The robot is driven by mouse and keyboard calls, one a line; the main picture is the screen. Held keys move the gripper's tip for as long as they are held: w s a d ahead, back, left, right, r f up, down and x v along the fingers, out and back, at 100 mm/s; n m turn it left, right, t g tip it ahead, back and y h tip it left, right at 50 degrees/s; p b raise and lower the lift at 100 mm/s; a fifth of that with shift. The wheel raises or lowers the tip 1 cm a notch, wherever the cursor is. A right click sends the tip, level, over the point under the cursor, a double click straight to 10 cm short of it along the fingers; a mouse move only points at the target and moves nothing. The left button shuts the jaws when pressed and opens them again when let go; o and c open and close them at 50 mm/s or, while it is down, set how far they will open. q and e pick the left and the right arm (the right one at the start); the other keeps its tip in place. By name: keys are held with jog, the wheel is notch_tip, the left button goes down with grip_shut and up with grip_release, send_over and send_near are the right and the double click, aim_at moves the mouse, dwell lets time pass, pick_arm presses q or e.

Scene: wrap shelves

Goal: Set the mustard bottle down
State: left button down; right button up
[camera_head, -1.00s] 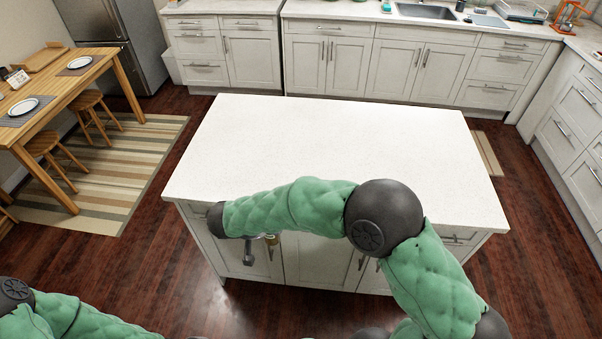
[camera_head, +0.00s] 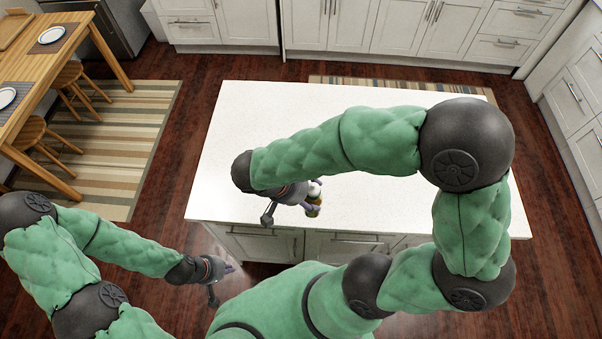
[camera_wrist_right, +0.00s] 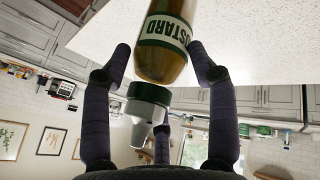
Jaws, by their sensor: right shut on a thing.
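The mustard bottle (camera_head: 314,203) is in my right gripper (camera_head: 312,199), at the front edge of the white island top (camera_head: 380,205) in the head view. In the right wrist view the mustard bottle (camera_wrist_right: 164,50) shows its label, yellow-brown body and green and white cap, between the fingers of my right gripper (camera_wrist_right: 160,60). The island top (camera_wrist_right: 240,40) fills the upper part of that view. I cannot tell whether the bottle's base touches it. My left gripper (camera_head: 228,268) is low, in front of the island's left side; its fingers are too small to read.
The island top is bare apart from my right arm above it. A wooden table (camera_head: 55,65) with plates and stools stands at the left on a striped rug (camera_head: 120,140). White cabinets (camera_head: 330,25) line the back wall.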

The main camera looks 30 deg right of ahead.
jog(key=w+d+f, duration=0.4)
jog(key=w+f, duration=0.7)
jog(key=f, duration=0.1)
jog(key=shift+w+d+f, duration=0.25)
jog(key=shift+w+d, duration=0.05)
jog(key=shift+d, duration=0.05)
jog(key=o, duration=1.5)
jog(key=shift+s, duration=0.1)
jog(key=shift+r, duration=0.1)
jog(key=v, duration=1.2)
